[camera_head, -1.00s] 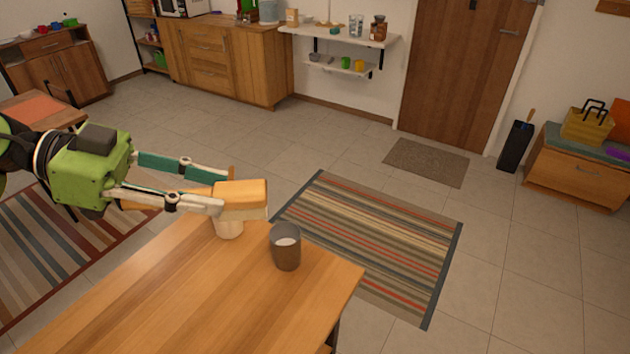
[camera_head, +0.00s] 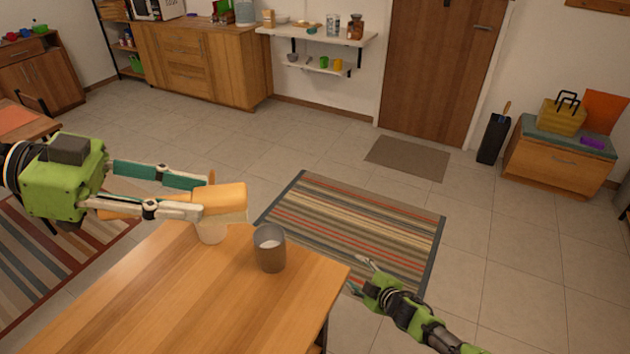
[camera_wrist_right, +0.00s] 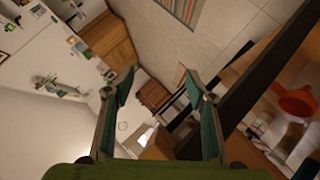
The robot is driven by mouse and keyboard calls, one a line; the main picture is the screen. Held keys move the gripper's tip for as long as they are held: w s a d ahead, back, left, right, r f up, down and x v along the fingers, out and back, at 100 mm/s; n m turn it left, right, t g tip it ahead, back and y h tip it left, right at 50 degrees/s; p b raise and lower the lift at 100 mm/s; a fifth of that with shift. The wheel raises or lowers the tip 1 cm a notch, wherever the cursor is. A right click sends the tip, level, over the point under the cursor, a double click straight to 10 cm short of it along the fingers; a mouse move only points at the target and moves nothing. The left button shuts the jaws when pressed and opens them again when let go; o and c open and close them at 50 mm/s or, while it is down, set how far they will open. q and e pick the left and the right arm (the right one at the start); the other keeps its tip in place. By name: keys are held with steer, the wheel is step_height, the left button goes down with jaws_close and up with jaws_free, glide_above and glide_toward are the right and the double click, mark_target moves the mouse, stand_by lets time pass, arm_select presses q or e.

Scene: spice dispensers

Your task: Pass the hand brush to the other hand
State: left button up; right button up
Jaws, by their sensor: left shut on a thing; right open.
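The hand brush (camera_head: 224,199) has a yellow-tan wooden back and pale bristles that face down. My left gripper (camera_head: 204,195) is shut on it and holds it above the table's far-left edge. Part of its handle shows behind the fingers, on the left. My right gripper (camera_head: 360,276) is open and empty, off the table's right edge and well apart from the brush. In the right wrist view its two fingers (camera_wrist_right: 158,90) stand apart with nothing between them. I do not make out the brush in that view.
A grey cup (camera_head: 270,248) and a pale cup (camera_head: 211,231) stand on the wooden table (camera_head: 190,300) near its far edge, the pale one just under the brush. The table's front is clear. A striped rug (camera_head: 360,225) lies on the floor beyond.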

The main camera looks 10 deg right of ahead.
steer(key=w+a+r+n+t+y, duration=0.2)
steer(key=w+r+n, duration=0.15)
steer(key=r, duration=0.55)
steer(key=w+a+r+n+t+y, duration=0.1)
steer(key=w+a+r+n+y, duration=0.25)
steer(key=r, duration=0.65)
steer(key=s+a+r+n+y, duration=0.1)
steer(key=a+r+n+y, duration=0.3)
steer(key=r, duration=0.5)
steer(key=s+a+r+n+y, duration=0.1)
steer(key=s+r+n+y, duration=0.15)
steer(key=r+n, duration=0.45)
steer(key=s+a+r+n+g+y, duration=0.25)
steer(key=s+r+n, duration=0.2)
steer(key=r, duration=0.25)
steer(key=s+a+r+n+g+y, duration=0.25)
steer(key=r+n+g, duration=0.2)
steer(key=r, duration=0.25)
steer(key=n+g+h, duration=0.1)
steer(key=n+g, duration=0.6)
steer(key=n, duration=0.7)
glide_toward(247, 193)
steer(key=a, duration=1.2)
steer(key=shift+w+a+r, duration=0.2)
steer(key=shift+a, duration=0.1)
